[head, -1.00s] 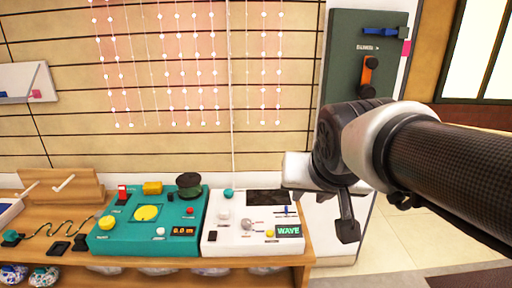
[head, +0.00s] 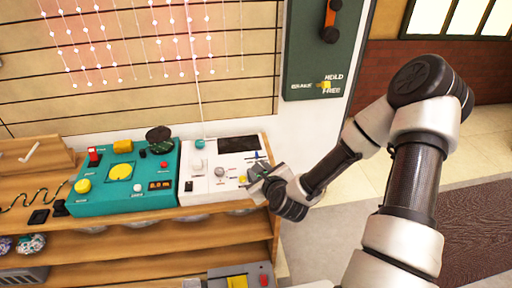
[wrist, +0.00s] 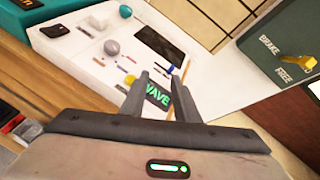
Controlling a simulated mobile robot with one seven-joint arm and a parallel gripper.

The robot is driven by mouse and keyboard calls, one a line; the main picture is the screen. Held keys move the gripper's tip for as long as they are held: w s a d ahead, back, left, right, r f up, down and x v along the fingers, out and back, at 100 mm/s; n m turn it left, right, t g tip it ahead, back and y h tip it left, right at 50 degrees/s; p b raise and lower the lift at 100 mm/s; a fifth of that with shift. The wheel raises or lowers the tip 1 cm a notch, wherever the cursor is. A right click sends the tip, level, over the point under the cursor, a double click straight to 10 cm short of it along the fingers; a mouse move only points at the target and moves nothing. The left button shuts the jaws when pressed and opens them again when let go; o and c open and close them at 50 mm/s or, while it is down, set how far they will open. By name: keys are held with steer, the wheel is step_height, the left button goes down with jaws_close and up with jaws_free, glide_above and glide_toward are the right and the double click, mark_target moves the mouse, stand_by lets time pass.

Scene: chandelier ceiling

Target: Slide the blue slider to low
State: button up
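The blue slider (head: 257,156) is a small blue knob on the white control panel (head: 208,186), near its right edge, below the dark screen. In the wrist view the blue slider (wrist: 171,70) stands just beyond my fingertips, close to the green WAVE display (wrist: 158,93). My gripper (head: 256,172) is over the panel's right edge, close to the slider. In the wrist view my gripper (wrist: 160,78) has its two fingers apart with nothing between them but the display behind. I cannot tell whether a finger touches the slider. The slider's low mark is too small to read.
A teal panel (head: 110,198) with a yellow dial stands left of the white one on the wooden shelf (head: 170,224). A grey knob (wrist: 112,47) and a yellow knob (wrist: 130,79) sit near the slider. A green wall panel (head: 304,62) rises behind right.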

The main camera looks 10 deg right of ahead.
steer(key=s+d+m+h, duration=0.1)
steer(key=d+m+h, duration=0.1)
steer(key=m, duration=0.4)
steer(key=t+b, duration=0.1)
steer(key=b, duration=0.2)
glide_toward(257, 153)
steer(key=x, duration=0.8)
steer(key=shift+w, duration=0.1)
jaws_close()
steer(key=shift+a, duration=0.1)
